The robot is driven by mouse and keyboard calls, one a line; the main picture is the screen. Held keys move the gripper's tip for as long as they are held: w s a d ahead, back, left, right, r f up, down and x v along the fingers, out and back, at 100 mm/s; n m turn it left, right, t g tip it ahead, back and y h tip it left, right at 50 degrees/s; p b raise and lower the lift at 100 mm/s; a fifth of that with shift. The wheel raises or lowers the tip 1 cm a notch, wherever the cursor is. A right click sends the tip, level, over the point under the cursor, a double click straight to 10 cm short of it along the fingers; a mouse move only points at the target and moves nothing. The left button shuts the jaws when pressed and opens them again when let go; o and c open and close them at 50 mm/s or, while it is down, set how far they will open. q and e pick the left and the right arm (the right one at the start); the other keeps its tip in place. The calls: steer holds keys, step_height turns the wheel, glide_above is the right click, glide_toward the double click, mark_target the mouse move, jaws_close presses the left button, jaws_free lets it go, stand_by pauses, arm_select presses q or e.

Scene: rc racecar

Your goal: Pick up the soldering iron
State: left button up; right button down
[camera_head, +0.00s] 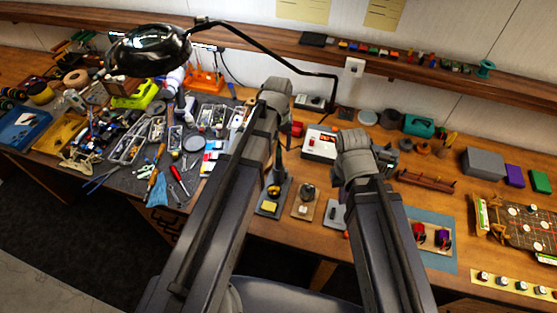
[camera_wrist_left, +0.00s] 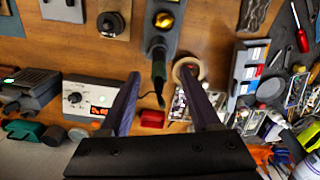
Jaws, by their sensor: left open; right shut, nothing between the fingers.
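The soldering iron (camera_wrist_left: 158,68) has a dark handle and rests in its stand (camera_wrist_left: 163,42), which has a yellow sponge and a brass-coloured ball. In the head view the iron (camera_head: 277,172) stands upright in the stand (camera_head: 269,206), just right of my left forearm. In the left wrist view my left gripper (camera_wrist_left: 159,73) is open, its fingertips on either side of the iron's handle in the picture. Contact is not visible, and I cannot tell the height gap. In the head view my left gripper's fingers are hidden behind the arm. My right gripper's fingers are hidden behind its wrist.
A white soldering station (camera_wrist_left: 90,98) and a red block (camera_wrist_left: 152,118) lie near the left fingers. A tan ring (camera_wrist_left: 187,71) lies by one fingertip. Tools crowd the grey mat (camera_head: 125,180) at left. A blue mat (camera_head: 440,260) lies at right.

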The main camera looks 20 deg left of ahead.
mark_target(279, 156)
arm_select(q)
steer(key=shift+w+f+b, duration=0.15)
steer(key=shift+f+b, duration=1.4)
steer(key=shift+f, duration=0.2)
steer(key=shift+w+f+b, duration=0.15)
steer(key=shift+f+b, duration=1.4)
steer(key=shift+f, duration=0.15)
steer(key=shift+r, duration=0.1)
steer(key=shift+c, duration=0.3)
jaws_close()
